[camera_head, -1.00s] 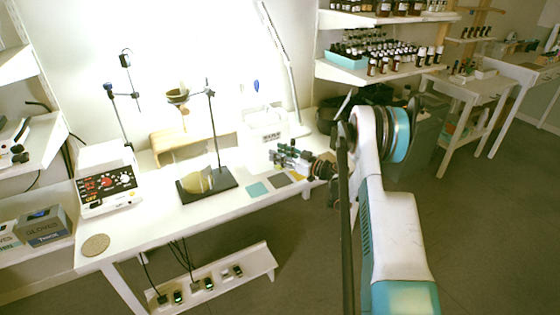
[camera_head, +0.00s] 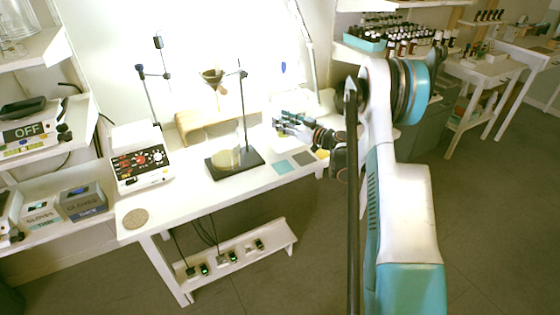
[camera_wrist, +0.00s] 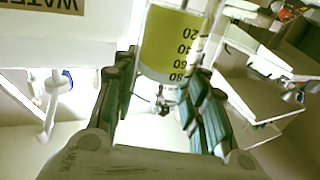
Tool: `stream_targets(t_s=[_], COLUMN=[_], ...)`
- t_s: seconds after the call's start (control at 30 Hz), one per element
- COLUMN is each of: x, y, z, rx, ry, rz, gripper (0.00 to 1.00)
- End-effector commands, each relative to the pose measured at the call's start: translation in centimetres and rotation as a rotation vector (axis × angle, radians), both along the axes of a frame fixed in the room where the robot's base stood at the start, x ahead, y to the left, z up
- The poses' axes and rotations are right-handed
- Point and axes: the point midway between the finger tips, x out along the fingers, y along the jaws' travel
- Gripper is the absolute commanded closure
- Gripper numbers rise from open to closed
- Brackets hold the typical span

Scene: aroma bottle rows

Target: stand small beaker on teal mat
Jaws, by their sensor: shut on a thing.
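In the wrist view, the small beaker (camera_wrist: 172,40) has black graduation marks and yellow contents. My gripper (camera_wrist: 162,72) is shut on it, with a finger on each side. In the head view, my gripper (camera_head: 281,124) is above the back of the white bench, behind the mats. The beaker is hard to make out there. The teal mat (camera_head: 283,167) lies flat near the bench's front edge and looks bare. A grey mat (camera_head: 304,158) and a yellow mat (camera_head: 322,154) lie to its right, the yellow one partly covered by my arm.
A dark stand base (camera_head: 249,160) with an upright rod and a vessel of yellowish liquid (camera_head: 226,158) is left of the teal mat. Bench front (camera_head: 205,200) is clear.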

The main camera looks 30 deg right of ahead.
Motion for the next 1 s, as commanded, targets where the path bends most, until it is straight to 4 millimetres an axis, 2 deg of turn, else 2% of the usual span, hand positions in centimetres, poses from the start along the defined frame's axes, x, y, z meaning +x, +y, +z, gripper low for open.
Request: stream_targets(t_s=[0.03,0.1,0.4,0.73,0.9,1.0], x=[0.0,0.0,0.0,0.0,0.0,0.0], y=[0.0,0.0,0.0,0.0,0.0,0.0], z=[-1.8,-3.6,-10.1,-12.5,-15.1,-16.0], rx=[0.000,0.000,0.000,0.000,0.000,0.000], ry=[0.000,0.000,0.000,0.000,0.000,0.000], rz=[0.000,0.000,0.001,0.001,0.001,0.001], gripper=[0.88,0.88,0.88,0.88,0.88,0.88])
